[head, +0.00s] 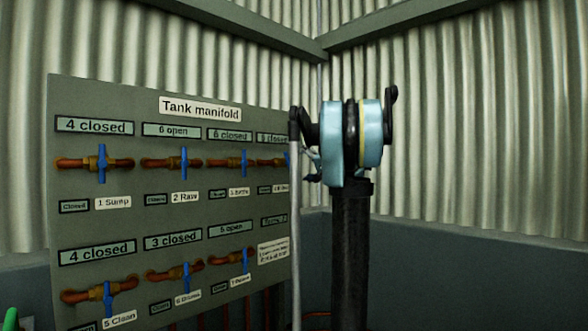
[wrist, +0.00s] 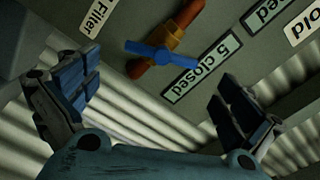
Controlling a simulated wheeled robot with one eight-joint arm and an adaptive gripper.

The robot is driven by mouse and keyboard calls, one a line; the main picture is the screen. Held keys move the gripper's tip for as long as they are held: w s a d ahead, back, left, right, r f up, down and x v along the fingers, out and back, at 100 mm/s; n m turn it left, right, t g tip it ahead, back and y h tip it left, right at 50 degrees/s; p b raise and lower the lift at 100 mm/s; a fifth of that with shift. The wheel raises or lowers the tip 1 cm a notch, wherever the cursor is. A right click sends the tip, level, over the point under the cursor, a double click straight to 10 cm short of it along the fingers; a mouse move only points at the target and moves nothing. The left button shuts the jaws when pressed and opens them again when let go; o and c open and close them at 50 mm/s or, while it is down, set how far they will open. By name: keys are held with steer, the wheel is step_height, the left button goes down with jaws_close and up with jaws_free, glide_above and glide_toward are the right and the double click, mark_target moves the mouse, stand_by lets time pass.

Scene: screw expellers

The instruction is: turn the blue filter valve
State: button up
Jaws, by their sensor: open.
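In the wrist view, a valve with a blue handle (wrist: 160,54) sits on an orange-brown pipe (wrist: 188,14), its handle lying across the pipe. A sign beside it reads "5 closed" (wrist: 202,68). A partly cut-off label that seems to read "Filter" (wrist: 99,16) is on its other side. My gripper (wrist: 153,88) is open and empty, its two fingers wide apart. The handle appears beyond the fingers, near the picture's top middle, and they do not touch it. In the head view, this valve's pipe (head: 269,161) shows at the top row's right end; my arm hides the rest.
The grey-green tank manifold panel (head: 160,220) carries several other blue-handled valves, such as one above "1 Sump" (head: 102,164). Corrugated walls (head: 470,120) stand behind. The room right of my arm looks clear.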

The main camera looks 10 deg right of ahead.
steer(key=shift+v, duration=1.9)
steer(key=v, duration=0.8)
